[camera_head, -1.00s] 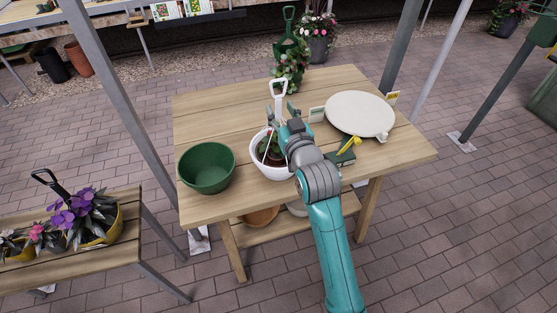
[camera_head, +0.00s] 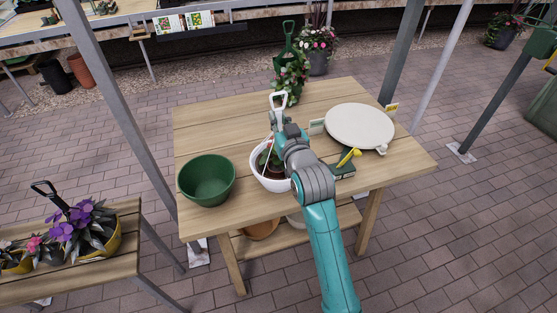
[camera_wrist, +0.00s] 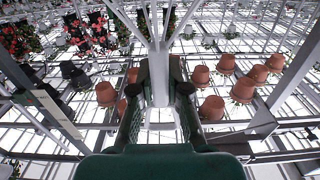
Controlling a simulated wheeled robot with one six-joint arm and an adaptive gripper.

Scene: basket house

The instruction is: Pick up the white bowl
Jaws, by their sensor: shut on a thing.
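The white bowl (camera_head: 268,183) stands on the wooden table right of a green bowl, with a plant in a brown pot inside it. White straps rise from its rim to a white hook-shaped handle (camera_head: 278,98). My gripper (camera_head: 278,119) is above the bowl, shut on the white hanger just below the handle. In the wrist view, the dark fingers (camera_wrist: 158,98) close on a white stem (camera_wrist: 158,75) from which white straps spread. My arm hides the bowl's right side. The bowl appears to rest on the table.
A green bowl (camera_head: 207,180) stands close on the left. A round pale plate (camera_head: 359,126) and a small dark box with a yellow-handled tool (camera_head: 348,158) lie on the right. The left back of the table (camera_head: 215,120) is clear.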

